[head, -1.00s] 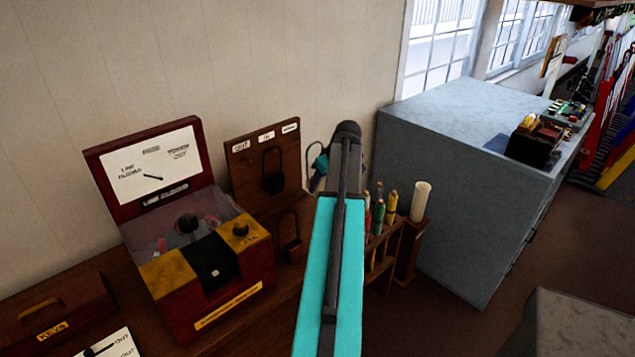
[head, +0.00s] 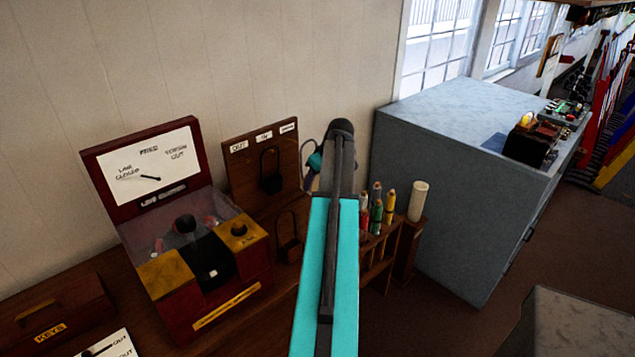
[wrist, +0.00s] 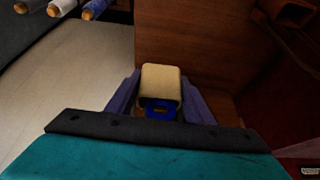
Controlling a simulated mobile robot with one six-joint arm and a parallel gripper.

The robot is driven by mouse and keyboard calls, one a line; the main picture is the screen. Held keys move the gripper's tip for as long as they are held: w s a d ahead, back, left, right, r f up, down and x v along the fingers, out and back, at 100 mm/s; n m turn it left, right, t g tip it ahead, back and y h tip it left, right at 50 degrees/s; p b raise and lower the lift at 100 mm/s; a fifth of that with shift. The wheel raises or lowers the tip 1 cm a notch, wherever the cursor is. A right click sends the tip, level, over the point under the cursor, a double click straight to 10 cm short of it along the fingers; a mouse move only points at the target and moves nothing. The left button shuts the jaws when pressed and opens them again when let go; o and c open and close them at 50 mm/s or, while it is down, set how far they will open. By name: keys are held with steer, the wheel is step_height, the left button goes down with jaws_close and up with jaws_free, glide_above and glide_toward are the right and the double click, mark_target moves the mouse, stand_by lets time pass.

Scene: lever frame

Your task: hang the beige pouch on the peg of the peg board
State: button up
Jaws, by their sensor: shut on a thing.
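The beige pouch (wrist: 161,83) is between the two purple-blue fingers of my gripper (wrist: 159,98) in the wrist view. My gripper is shut on it, and a bright blue piece shows just below the pouch. In the head view my arm hides the pouch and most of my gripper. The peg board (head: 236,178) is an upright brown wooden board with white labels, left of my arm, against the wall. A brown wooden panel (wrist: 205,38) stands behind the pouch in the wrist view. I cannot make out a free peg, nor whether the pouch touches the panel.
A dark looped item (head: 271,182) is at the peg board, with another (head: 289,250) lower down. A red and yellow box (head: 205,270) with a raised lid stands left. A wooden rack (head: 378,262) with coloured tubes stands right of my arm, before a grey cabinet (head: 450,190).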

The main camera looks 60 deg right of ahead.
steer(key=w+d+f, duration=0.1)
steer(key=w+d, duration=0.2)
steer(key=w, duration=0.5)
steer(key=shift+w+f+b, duration=0.25)
steer(key=shift+f+b, duration=0.15)
steer(key=shift+b, duration=0.05)
stand_by(1.2)
steer(key=shift+f, duration=0.1)
stand_by(0.7)
steer(key=o, duration=1.2)
steer(key=shift+a, duration=0.1)
steer(key=shift+o, duration=0.5)
steer(key=shift+s, duration=0.2)
steer(key=shift+s+a, duration=0.35)
steer(key=shift+s, duration=0.6)
steer(key=shift+s+a, duration=0.35)
steer(key=shift+s, duration=0.65)
steer(key=shift+s+a, duration=0.35)
steer(key=shift+s, duration=0.6)
